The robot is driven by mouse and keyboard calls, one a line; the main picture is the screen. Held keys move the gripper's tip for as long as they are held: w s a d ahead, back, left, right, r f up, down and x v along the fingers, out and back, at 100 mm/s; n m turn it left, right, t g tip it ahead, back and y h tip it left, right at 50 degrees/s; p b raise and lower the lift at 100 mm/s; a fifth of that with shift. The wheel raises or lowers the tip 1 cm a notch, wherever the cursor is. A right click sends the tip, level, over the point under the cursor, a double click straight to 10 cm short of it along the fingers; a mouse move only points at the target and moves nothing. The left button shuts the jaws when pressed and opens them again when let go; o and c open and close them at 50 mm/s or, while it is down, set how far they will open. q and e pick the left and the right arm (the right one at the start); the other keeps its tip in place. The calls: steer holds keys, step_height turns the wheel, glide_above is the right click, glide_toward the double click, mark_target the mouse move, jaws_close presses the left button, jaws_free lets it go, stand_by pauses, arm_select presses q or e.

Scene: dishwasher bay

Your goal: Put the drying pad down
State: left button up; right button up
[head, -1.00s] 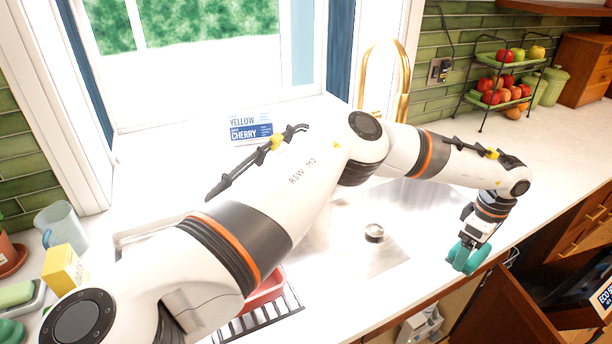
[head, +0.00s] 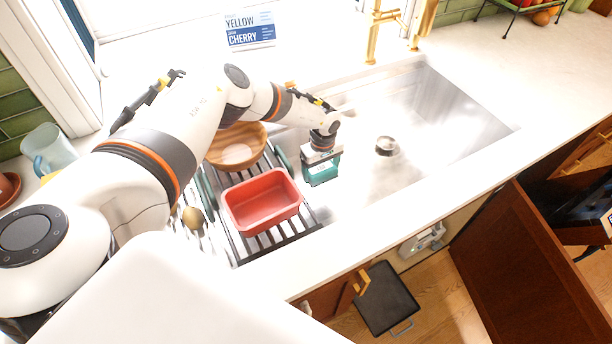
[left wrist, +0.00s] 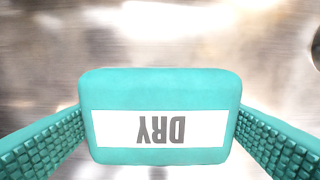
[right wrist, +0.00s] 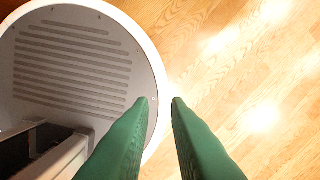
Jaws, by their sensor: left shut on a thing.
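The drying pad (left wrist: 160,88) is a teal block with a white label reading DRY, upside down in the left wrist view. My left gripper (head: 321,172) is shut on it, with a ridged teal finger at each side of the pad. In the head view gripper and pad are over the left part of the steel sink (head: 455,105), just right of the dish rack (head: 240,245). I cannot tell whether the pad touches anything below. My right gripper (right wrist: 163,101) shows only in the right wrist view, empty above the floor, its green fingers apart.
A red tub (head: 262,200) and a wooden bowl (head: 236,146) sit on the rack, close to my left gripper. The gold faucet (head: 375,35) stands behind the sink. A cupboard door (head: 520,270) hangs open below the counter.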

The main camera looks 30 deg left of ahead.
arm_select(q)
steer(key=shift+s+a+f, duration=0.2)
steer(key=shift+a+f, duration=0.1)
steer(key=shift+f, duration=0.15)
steer(key=shift+s+a+f, duration=0.15)
steer(key=shift+a+f, duration=0.1)
steer(key=shift+f, duration=0.15)
steer(key=b, duration=0.1)
glide_above(315, 196)
step_height(315, 196, down, 5)
steer(key=shift+w+r, duration=0.1)
steer(key=shift+r, duration=0.05)
step_height(315, 196, down, 4)
steer(key=shift+b, duration=1.15)
arm_select(e)
steer(key=f, duration=0.3)
steer(key=shift+s+d+f, duration=0.2)
steer(key=shift+d, duration=0.1)
arm_select(q)
steer(key=shift+f, duration=0.2)
steer(key=o, duration=0.8)
steer(key=shift+r, duration=0.1)
arm_select(e)
steer(key=shift+f, duration=0.1)
arm_select(q)
steer(key=shift+o, duration=0.2)
arm_select(e)
steer(key=shift+d, duration=0.1)
